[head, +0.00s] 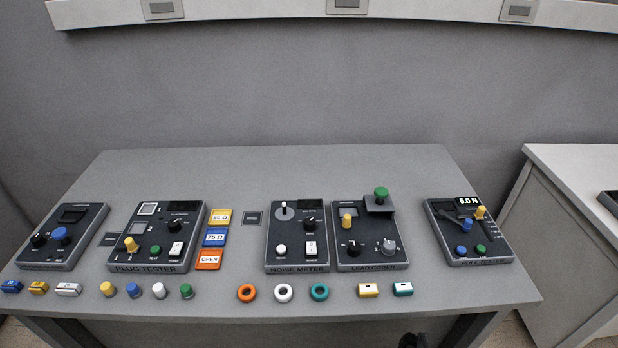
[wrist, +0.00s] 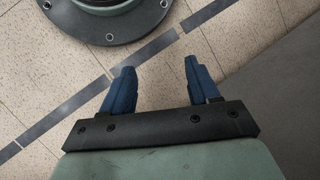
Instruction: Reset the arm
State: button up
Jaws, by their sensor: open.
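My gripper (wrist: 158,80) shows in the wrist view with its two blue fingers apart and nothing between them. It points down over a tiled floor (wrist: 40,70). In the head view only a dark shape (head: 412,341) shows at the bottom edge, right of centre; I cannot tell whether it is part of my arm. No object touches the fingers.

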jog(key=s+a+r+n+g+h, duration=0.3)
jog(key=s+a+r+n+h, duration=0.1)
jog(key=s+a, duration=0.3)
jog(key=shift+s+a+r+h, duration=0.25)
jog(key=shift+s+r, duration=0.2)
jog(key=shift+s, duration=0.35)
jog(key=shift+c, duration=0.3)
dwell(1.7)
